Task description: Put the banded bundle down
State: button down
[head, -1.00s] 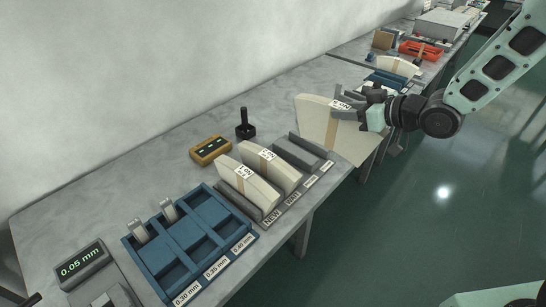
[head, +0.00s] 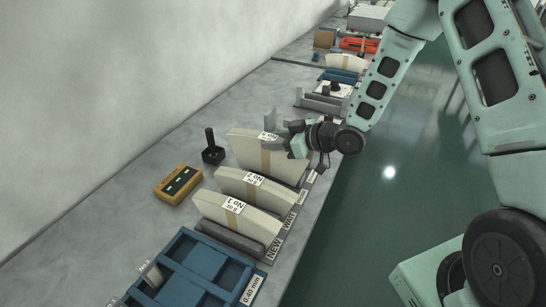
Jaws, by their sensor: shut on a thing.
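The banded bundle (head: 243,152) is a fan-shaped stack of cream sheets with a tan band and a white label. My gripper (head: 275,138) is shut on it near its upper right edge, and the fingers hide part of that side. It stands upright at the third place of the labelled rack, behind two similar bundles. I cannot tell whether its lower edge rests in the slot or hangs just above it. The middle bundle (head: 265,194) and the front bundle (head: 226,211) stand in the rack (head: 230,238).
A yellow device (head: 178,184) and a black-handled stamp (head: 212,152) stand left of the rack. A blue tray (head: 200,262) is in front. Grey holders (head: 322,103) and an orange tray (head: 358,46) lie farther along the table. The table between wall and rack is mostly clear.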

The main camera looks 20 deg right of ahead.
aim_at(276, 154)
jog(key=shift+f+p, duration=0.4)
jog(key=shift+f, duration=2)
jog(key=shift+f, duration=0.15)
jog(key=c, duration=1)
grip_release()
